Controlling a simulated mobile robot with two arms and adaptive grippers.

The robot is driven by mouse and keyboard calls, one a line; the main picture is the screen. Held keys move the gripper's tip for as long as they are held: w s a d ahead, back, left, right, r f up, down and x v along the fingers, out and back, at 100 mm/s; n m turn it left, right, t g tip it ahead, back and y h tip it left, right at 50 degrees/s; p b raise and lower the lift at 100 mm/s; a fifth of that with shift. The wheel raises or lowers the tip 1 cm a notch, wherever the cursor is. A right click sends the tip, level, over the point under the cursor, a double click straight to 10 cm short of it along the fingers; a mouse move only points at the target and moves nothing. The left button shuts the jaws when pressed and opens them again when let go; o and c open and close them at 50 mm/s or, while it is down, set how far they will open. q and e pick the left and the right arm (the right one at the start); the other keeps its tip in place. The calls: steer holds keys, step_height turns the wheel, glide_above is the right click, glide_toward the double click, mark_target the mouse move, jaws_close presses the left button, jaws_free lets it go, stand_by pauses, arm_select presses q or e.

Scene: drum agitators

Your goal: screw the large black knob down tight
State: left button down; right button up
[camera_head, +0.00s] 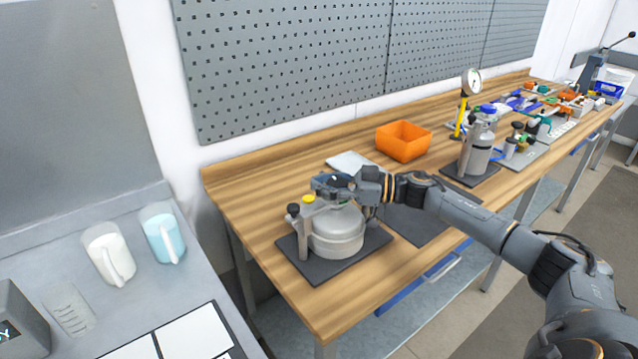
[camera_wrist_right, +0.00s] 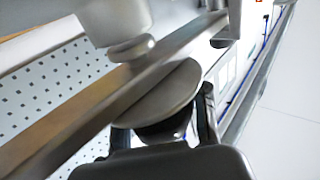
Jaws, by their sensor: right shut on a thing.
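A squat grey drum (camera_head: 337,236) with an agitator frame across its top stands on a dark mat (camera_head: 318,275) at the near end of the wooden bench. My right gripper (camera_head: 328,186) is at the top of this frame, shut on a dark part. In the right wrist view, that part looks like the large black knob (camera_wrist_right: 165,130), between the fingers and against a round grey disc (camera_wrist_right: 168,98). The fingers and hand hide much of the knob, and its thread is not visible. My left gripper is in neither view.
A yellow cap (camera_head: 308,199) and a small black knob (camera_head: 293,210) are close left of my right gripper. An orange bin (camera_head: 403,141) and a taller metal vessel (camera_head: 474,150) stand farther along the bench. Two jugs stand on the grey table at left.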

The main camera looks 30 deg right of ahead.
mark_target(336, 178)
steer(key=shift+d, duration=0.1)
